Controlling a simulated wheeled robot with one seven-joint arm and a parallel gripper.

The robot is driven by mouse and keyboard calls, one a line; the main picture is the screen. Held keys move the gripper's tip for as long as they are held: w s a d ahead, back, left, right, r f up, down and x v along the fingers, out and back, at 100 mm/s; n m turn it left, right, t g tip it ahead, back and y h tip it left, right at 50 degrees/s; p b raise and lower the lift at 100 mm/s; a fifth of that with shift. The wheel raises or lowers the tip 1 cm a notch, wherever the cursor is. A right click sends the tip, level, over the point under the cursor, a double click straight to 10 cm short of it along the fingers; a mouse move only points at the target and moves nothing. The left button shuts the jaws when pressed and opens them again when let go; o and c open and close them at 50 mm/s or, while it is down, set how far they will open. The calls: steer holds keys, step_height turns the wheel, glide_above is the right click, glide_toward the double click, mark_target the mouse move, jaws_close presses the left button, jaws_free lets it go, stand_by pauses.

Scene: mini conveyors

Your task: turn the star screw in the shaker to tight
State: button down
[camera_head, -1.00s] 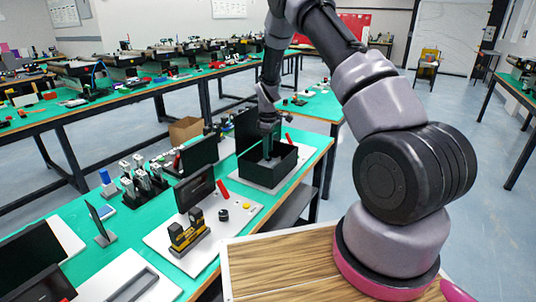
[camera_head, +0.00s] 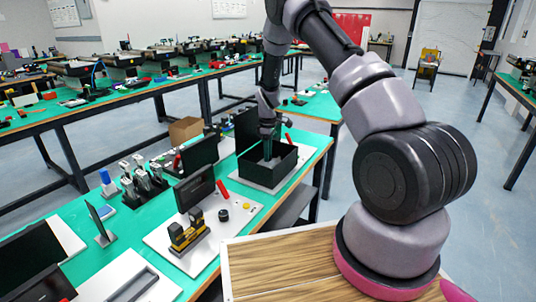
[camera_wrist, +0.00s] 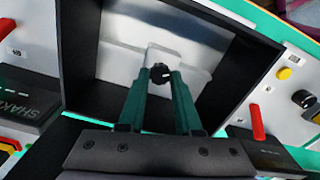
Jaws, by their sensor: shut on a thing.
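The shaker is an open black box (camera_head: 290,163) on a white base, on the green bench. It also shows in the wrist view, its black wall (camera_wrist: 80,50) framing a pale interior. The star screw (camera_wrist: 160,73) is a small black knob on a whitish block (camera_wrist: 200,75) inside the box. My gripper (camera_head: 267,155) reaches down into the box from above. In the wrist view its two green fingers (camera_wrist: 160,80) are closed in on the star screw, one on each side. The head view does not show the screw clearly.
Beside the box are a red lever (camera_wrist: 257,122), a yellow button (camera_wrist: 284,74) and a black knob (camera_wrist: 303,98). A black panel (camera_head: 196,188) and a black-and-yellow device (camera_head: 187,231) stand nearer on the bench. An upright black panel (camera_head: 247,127) stands behind the box.

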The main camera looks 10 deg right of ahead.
steer(key=m, duration=0.4)
steer(key=shift+m, duration=0.4)
steer(key=m, duration=0.5)
steer(key=shift+m, duration=0.3)
steer(key=m, duration=1)
steer(key=shift+m, duration=0.5)
steer(key=c, duration=0.6)
jaws_free()
